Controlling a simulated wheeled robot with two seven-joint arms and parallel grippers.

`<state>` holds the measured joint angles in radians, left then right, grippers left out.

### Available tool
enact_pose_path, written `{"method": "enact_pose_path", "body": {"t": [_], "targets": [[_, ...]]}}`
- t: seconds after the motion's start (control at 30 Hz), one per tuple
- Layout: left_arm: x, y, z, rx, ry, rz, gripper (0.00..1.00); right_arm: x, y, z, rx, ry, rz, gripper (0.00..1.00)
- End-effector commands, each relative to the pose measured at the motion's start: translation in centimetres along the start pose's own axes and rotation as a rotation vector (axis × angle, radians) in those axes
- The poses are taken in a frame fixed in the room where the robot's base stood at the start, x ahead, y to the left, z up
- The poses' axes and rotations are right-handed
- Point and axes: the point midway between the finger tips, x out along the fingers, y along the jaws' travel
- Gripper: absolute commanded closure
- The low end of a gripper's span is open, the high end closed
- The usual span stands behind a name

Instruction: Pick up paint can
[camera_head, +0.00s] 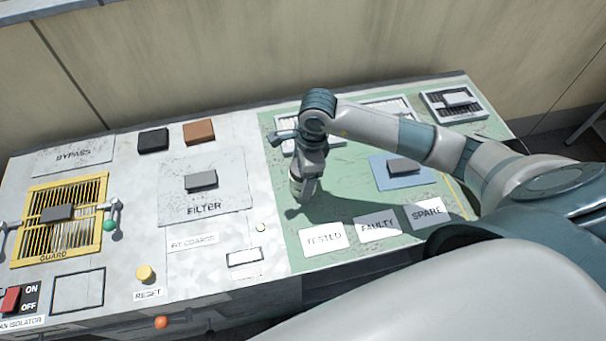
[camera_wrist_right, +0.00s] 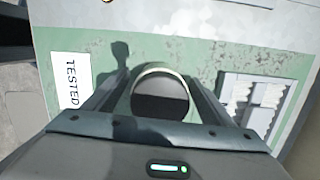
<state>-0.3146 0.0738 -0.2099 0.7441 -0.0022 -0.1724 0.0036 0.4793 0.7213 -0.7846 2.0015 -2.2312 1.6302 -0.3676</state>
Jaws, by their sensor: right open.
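The paint can (camera_wrist_right: 160,94) shows in the right wrist view as a round, pale-rimmed shape with a dark inside, between my right gripper's fingers. In the head view a small pale can (camera_head: 296,182) stands on the green mat, partly hidden by my right gripper (camera_head: 307,188). That gripper points down at the can and is open, with one finger on either side of it. I cannot tell whether the fingers touch it. My left gripper is not in view.
A blue pad (camera_head: 390,181) with a grey block (camera_head: 404,166) is to the right. A FILTER panel (camera_head: 178,200) is to the left. Slatted trays, including one at the far right (camera_head: 430,105), line the back.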

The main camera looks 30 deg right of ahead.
Motion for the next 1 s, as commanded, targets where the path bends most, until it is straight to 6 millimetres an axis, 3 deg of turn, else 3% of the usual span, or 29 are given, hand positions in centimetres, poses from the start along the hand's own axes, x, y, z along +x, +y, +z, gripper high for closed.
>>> {"method": "enact_pose_path", "body": {"t": [0.43, 0.67, 1.0], "targets": [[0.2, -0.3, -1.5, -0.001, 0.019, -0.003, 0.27, 0.0, 0.0, 0.0, 0.0, 0.0, 0.001, 0.23], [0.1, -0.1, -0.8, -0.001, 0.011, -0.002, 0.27, 0.0, 0.0, 0.0, 0.0, 0.0, 0.001, 0.78], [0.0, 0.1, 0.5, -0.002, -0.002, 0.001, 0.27, -0.2, 0.0, 0.1, -0.001, -0.001, -0.001, 0.79]]}}
